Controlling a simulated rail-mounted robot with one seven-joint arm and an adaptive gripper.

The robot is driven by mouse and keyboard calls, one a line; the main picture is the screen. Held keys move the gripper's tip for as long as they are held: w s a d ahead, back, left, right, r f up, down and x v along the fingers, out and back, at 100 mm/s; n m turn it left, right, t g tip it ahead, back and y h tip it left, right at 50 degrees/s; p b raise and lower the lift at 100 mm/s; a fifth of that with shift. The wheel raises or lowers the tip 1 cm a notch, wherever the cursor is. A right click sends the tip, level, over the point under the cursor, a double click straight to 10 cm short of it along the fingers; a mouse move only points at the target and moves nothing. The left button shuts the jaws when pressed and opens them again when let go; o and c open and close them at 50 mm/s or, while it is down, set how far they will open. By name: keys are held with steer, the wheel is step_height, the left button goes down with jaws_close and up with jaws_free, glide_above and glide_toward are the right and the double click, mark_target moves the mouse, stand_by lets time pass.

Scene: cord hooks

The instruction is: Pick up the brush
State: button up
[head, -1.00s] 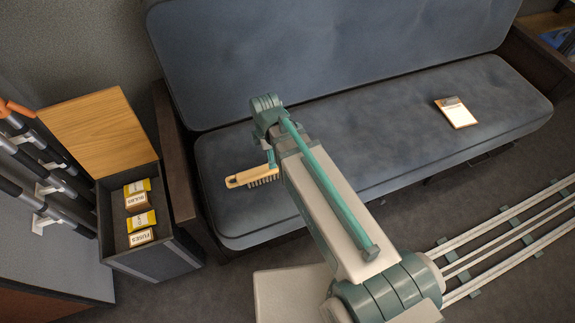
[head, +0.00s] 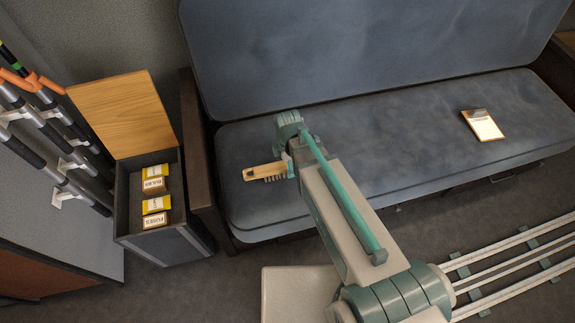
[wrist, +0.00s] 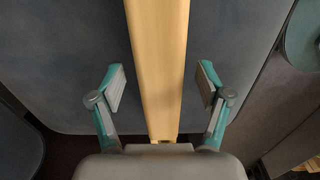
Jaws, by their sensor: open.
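The brush (head: 265,171) has a pale wooden handle and short bristles and lies on the blue-grey sofa seat toward its left end. In the wrist view its wooden back (wrist: 157,70) runs up the middle of the picture. My gripper (wrist: 160,87) is open, with one finger on each side of the wood and a gap on both sides. In the head view my arm hides the gripper's fingers and the right part of the brush.
The sofa seat (head: 400,150) is mostly clear; a clipboard (head: 483,125) lies at its right. The sofa's dark left arm (head: 200,165) stands beside the brush. An open box (head: 178,245) with several small labelled boxes is further left. Rails (head: 520,262) run along the floor at right.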

steer(key=shift+f, duration=1.45)
steer(key=c, duration=1.4)
steer(key=shift+r, duration=0.15)
steer(key=shift+r, duration=0.5)
step_height(320, 180, up, 2)
steer(key=shift+s+r, duration=0.15)
steer(key=shift+r, duration=0.05)
steer(key=s+d+r+p, duration=0.3)
steer(key=s+r+p, duration=0.6)
steer(key=p, duration=1.5)
steer(key=s, duration=0.4)
steer(key=shift+s+r, duration=0.15)
steer(key=shift+r, duration=0.1)
